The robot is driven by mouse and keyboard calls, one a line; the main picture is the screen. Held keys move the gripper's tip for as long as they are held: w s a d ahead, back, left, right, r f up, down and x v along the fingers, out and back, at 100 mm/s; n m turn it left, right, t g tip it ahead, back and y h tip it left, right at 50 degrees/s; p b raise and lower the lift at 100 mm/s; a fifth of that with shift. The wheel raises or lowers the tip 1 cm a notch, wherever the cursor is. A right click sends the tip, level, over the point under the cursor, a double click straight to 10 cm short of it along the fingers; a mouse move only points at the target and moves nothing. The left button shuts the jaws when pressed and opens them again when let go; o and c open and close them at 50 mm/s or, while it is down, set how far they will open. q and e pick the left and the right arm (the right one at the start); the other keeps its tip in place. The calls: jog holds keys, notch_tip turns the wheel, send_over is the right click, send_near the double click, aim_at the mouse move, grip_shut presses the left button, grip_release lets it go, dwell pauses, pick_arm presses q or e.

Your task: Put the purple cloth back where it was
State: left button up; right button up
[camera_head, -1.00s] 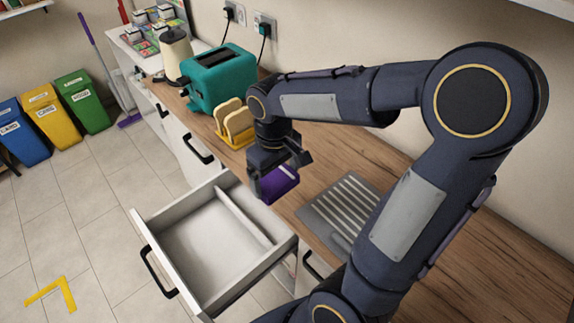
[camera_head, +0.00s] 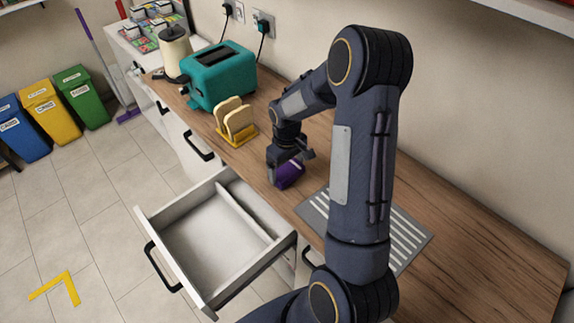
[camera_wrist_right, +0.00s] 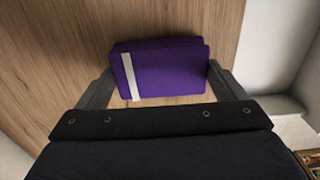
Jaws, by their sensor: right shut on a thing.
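The purple cloth (camera_head: 289,173) is a folded bundle with a white stripe, clear in the right wrist view (camera_wrist_right: 165,70). My right gripper (camera_head: 288,172) is shut on it, one finger at each side of the cloth. It holds the cloth over the wooden counter, close to the counter's front edge. Whether the cloth touches the counter I cannot tell. An open white drawer (camera_head: 205,240) with a divider lies below and to the left of the cloth; the part I see is empty. My left gripper is not in view.
A yellow rack with bread slices (camera_head: 236,131) stands left of my gripper, with a teal toaster (camera_head: 222,75) and a cream kettle (camera_head: 174,50) behind. A grey ridged mat (camera_head: 405,238) lies right, partly behind my arm. The counter at far right is clear.

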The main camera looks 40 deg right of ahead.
aim_at(287, 169)
jog(key=shift+f, duration=0.1)
jog(key=shift+f, duration=0.15)
jog(key=o, duration=0.6)
notch_tip(287, 169, up, 12)
jog(key=b, duration=0.1)
jog(key=s+a+r+m+t+y, duration=0.1)
jog(key=s+a+r+t, duration=0.1)
jog(key=s+a, duration=0.3)
jog(key=s+a+r+m+t+y, duration=0.1)
jog(key=s+a+r, duration=0.1)
jog(key=s+a, duration=0.4)
jog(key=s+a+r+t+y, duration=0.1)
jog(key=s+a+r+t, duration=0.1)
jog(key=s+a, duration=0.3)
jog(key=shift+s+a+r+m+t+y, duration=0.1)
jog(key=shift+s+m+t+y, duration=0.1)
jog(key=shift+s, duration=0.85)
jog(key=shift+s+a+m+t+y, duration=0.1)
jog(key=shift+s+m+y, duration=0.1)
jog(key=shift+s, duration=0.85)
jog(key=shift+d, duration=0.1)
